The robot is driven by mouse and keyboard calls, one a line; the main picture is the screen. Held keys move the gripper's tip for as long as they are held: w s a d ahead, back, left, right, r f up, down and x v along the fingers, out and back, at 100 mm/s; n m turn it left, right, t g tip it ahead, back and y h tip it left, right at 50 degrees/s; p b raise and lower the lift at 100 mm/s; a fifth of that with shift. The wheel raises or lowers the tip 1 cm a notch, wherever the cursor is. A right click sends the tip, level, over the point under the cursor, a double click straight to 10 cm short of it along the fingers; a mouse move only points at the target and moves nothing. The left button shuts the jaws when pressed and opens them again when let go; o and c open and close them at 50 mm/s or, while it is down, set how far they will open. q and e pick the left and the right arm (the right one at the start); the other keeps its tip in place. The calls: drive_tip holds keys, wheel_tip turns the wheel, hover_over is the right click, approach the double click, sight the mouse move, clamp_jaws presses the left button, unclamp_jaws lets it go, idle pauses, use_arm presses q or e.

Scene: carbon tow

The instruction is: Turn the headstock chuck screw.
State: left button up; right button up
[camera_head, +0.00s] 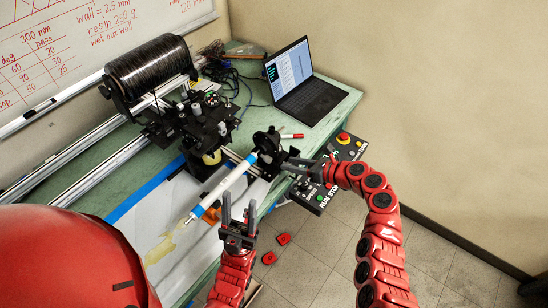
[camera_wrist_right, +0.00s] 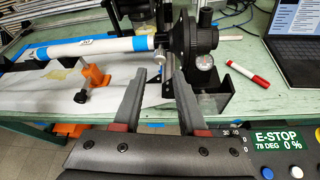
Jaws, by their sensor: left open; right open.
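The black headstock (camera_head: 268,143) stands at the near right end of the winder; its round disc (camera_wrist_right: 184,42) also shows in the right wrist view. Its chuck grips the end of a white tube (camera_wrist_right: 110,46) with blue bands. A small silver screw (camera_wrist_right: 160,58) sticks out below the chuck, just beyond my right fingertips. My right gripper (camera_wrist_right: 163,76) is open and empty, pointing at the chuck; in the head view its fingers (camera_head: 290,161) are beside the headstock. I cannot tell whether they touch the screw. My left gripper (camera_head: 239,205) is open and empty, below the tube.
An orange clamp (camera_wrist_right: 95,77) stands under the tube. A red marker (camera_wrist_right: 247,73) lies right of the headstock. A laptop (camera_head: 303,85) stands at the back of the green bench. A control box (camera_head: 325,180) with an E-stop is on the bench's right edge. Red pieces (camera_head: 283,239) lie on the floor.

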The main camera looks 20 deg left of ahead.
sight(271, 160)
drive_tip(key=shift+b+x, duration=0.4)
drive_tip(key=shift+x, duration=3.4)
clamp_jaws()
